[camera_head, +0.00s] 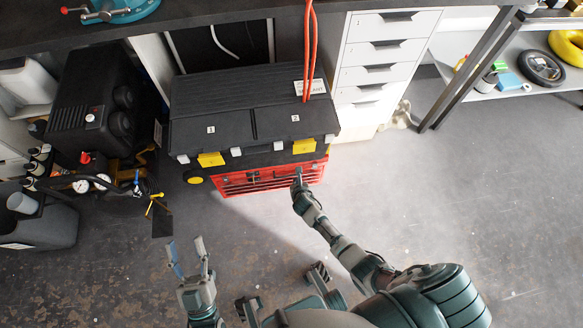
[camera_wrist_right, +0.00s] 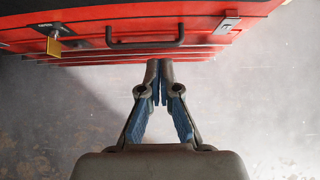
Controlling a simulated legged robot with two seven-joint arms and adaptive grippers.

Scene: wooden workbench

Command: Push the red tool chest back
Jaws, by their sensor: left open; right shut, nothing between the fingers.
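The red tool chest (camera_head: 270,180) stands on the floor under the workbench, with a black toolbox (camera_head: 250,120) on top of it. In the right wrist view the red chest front (camera_wrist_right: 85,37) shows a black handle, a latch and a brass padlock (camera_wrist_right: 60,34). My right gripper (camera_head: 298,175) is shut and empty, with its fingertips at the front of the chest; it also shows in the right wrist view (camera_wrist_right: 160,66). I cannot tell whether the tips touch it. My left gripper (camera_head: 186,246) is open and empty above the floor, in front and to the left.
A white drawer unit (camera_head: 385,55) stands right of the chest. A black compressor (camera_head: 95,100) with gauges and a grey bin (camera_head: 40,222) stand to the left. The workbench top (camera_head: 210,20) runs overhead, with an orange cable (camera_head: 308,50) hanging down. The floor in front is clear.

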